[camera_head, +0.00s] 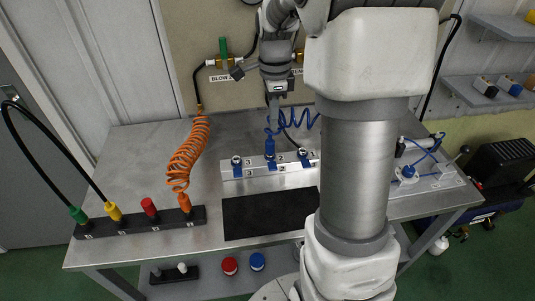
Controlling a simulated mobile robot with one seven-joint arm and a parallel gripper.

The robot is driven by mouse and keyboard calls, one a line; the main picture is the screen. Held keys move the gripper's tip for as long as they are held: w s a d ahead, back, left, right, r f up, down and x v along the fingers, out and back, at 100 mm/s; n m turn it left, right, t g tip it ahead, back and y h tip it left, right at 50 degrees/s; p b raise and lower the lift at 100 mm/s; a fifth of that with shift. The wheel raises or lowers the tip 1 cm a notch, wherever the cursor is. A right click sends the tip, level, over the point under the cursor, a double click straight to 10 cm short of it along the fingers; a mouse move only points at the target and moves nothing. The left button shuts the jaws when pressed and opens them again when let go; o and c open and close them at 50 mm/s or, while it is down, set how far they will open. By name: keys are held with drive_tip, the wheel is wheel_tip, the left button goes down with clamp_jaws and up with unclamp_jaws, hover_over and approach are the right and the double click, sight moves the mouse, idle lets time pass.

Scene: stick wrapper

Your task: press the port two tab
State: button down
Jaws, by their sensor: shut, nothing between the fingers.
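A silver block with several ports (255,184) sits at the middle of the metal table. Small dark and blue fittings show at its left (237,162) and right (303,154). A blue fitting (270,147) stands upright at its middle port, near a coiled blue hose (302,121). My gripper (273,108) points down above the middle blue fitting and is shut and empty. I cannot tell whether its tips touch the fitting. My arm hides the area right of the block.
A black mat (265,214) lies in front of the block. An orange coiled hose (187,158) and a black strip with coloured plugs (128,224) are at left. A device with blue tubing (425,178) is at right. The table's back left is clear.

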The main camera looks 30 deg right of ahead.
sight(273, 168)
wheel_tip(273, 168, down, 14)
drive_tip(key=shift+b, duration=0.55)
idle(0.3)
wheel_tip(273, 168, down, 2)
drive_tip(key=shift+f+b, duration=0.1)
drive_tip(key=shift+b, duration=0.75)
drive_tip(key=shift+s+a+f, duration=0.1)
drive_tip(key=shift+s+f, duration=0.05)
drive_tip(key=shift+s, duration=0.15)
wheel_tip(273, 168, up, 15)
drive_tip(key=p, duration=0.4)
drive_tip(key=shift+w, duration=0.25)
